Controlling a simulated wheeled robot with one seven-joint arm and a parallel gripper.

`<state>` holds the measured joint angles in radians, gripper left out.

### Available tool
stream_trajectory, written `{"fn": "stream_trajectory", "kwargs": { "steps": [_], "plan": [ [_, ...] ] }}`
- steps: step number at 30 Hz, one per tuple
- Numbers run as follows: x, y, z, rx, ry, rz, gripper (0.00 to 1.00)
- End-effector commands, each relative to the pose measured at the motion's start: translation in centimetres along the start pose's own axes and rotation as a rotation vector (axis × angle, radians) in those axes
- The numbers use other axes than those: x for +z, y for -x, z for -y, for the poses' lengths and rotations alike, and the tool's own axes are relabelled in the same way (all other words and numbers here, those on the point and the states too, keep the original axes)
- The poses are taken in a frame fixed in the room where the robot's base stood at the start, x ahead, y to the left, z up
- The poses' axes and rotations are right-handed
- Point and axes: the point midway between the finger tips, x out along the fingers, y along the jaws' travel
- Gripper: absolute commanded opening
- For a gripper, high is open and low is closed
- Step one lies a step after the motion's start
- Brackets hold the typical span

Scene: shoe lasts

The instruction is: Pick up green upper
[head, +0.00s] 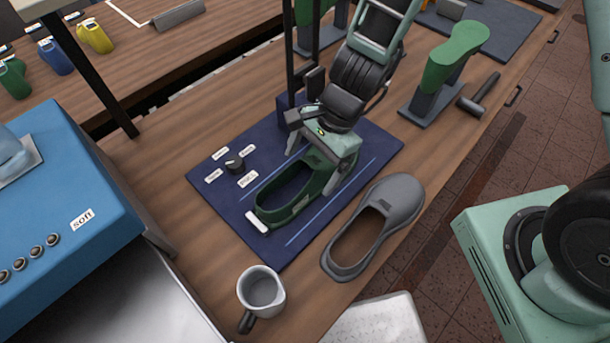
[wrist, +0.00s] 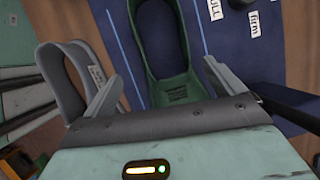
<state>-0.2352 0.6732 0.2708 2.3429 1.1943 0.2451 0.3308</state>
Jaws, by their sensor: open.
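The green upper (head: 290,195) is a dark green shoe shape with an open top, lying on the blue mat (head: 222,183). My gripper (head: 330,168) is over its far end, pointing down. In the wrist view the green upper (wrist: 163,70) lies between my two fingers (wrist: 165,85), which stand apart with a wide gap. Nothing is held between them. I cannot tell whether either finger touches the upper. My gripper hides part of the upper's far end in the head view.
A grey upper (head: 380,215) lies right of the mat; it also shows in the wrist view (wrist: 58,85). A grey mug (head: 262,290) stands near the front. A dial (head: 235,162) with labels is on the mat.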

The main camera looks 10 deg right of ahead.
Motion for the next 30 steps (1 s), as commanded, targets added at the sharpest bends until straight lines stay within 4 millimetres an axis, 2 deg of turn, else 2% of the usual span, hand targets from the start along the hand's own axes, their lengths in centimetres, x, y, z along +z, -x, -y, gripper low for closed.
{"fn": "stream_trajectory", "kwargs": {
  "steps": [5,12,15,24,27,30],
  "plan": [
    [-0.1,-1.1,0.1,0.001,-0.001,0.001,0.94],
    [-0.4,-4.7,0.7,0.001,-0.002,0.003,0.94],
    [-0.4,-5.6,0.7,0.0,-0.001,0.002,0.94],
    [-0.3,-5.8,0.7,0.0,0.0,0.0,0.94],
    [-0.3,-5.8,0.7,-0.001,0.0,0.0,0.66],
    [-0.3,-5.8,0.7,-0.001,0.0,0.0,0.43]
  ]
}}
